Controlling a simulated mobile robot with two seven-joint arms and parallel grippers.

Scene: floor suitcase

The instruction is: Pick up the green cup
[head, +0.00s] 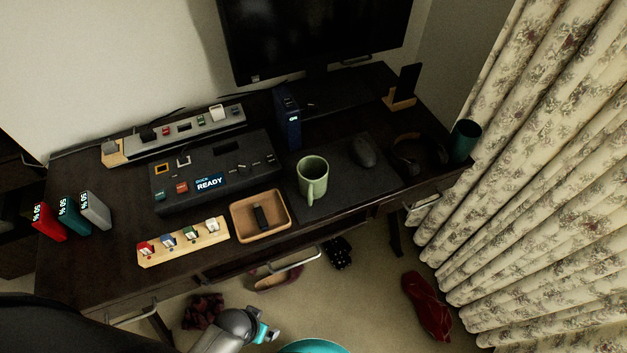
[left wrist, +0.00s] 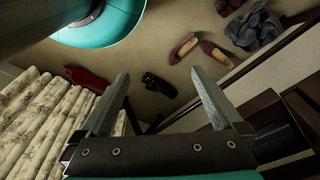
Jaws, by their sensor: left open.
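The green cup (head: 312,174) is a pale green mug standing upright on a dark mat on the desk. Its handle faces the desk's front edge, and its mouth is open to view. My left gripper (left wrist: 159,76) is open and empty in the left wrist view, with its two fingers spread wide above the floor. The green cup does not show in the left wrist view. In the head view, part of my arm shows at the bottom, below the desk's front edge and apart from the cup. My right gripper is not in view.
A wooden tray (head: 234,214) holding a dark item stands left of the cup. A black mouse (head: 363,152) and headphones (head: 407,160) lie to its right. A dark teal tumbler (head: 465,141) stands at the right end. A monitor (head: 312,40) is behind. Shoes (head: 426,305) lie on the floor.

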